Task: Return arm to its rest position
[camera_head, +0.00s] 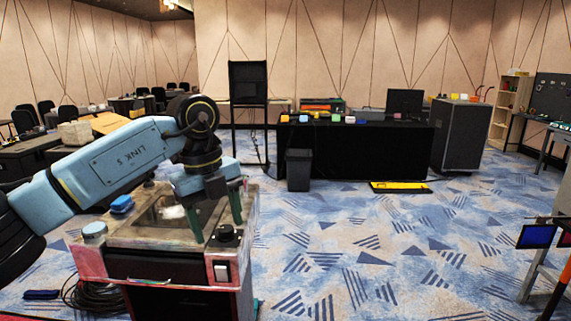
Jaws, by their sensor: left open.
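My left arm (115,160) comes in from the left, blue with black joints, and bends down at the wrist. My left gripper (217,222) is open, with its two green fingers pointing down over the top of a red-and-grey box-shaped stand (150,262). A small whitish patch shows on the stand's top near the fingers; I cannot tell what it is. I see nothing held between the fingers. My right gripper is not in view.
A blue knob (122,204) and a black knob (227,233) sit on the stand. Coiled cable (95,295) lies beside it. A black-draped table (355,152), a bin (299,170) and a yellow floor item (399,187) stand farther back.

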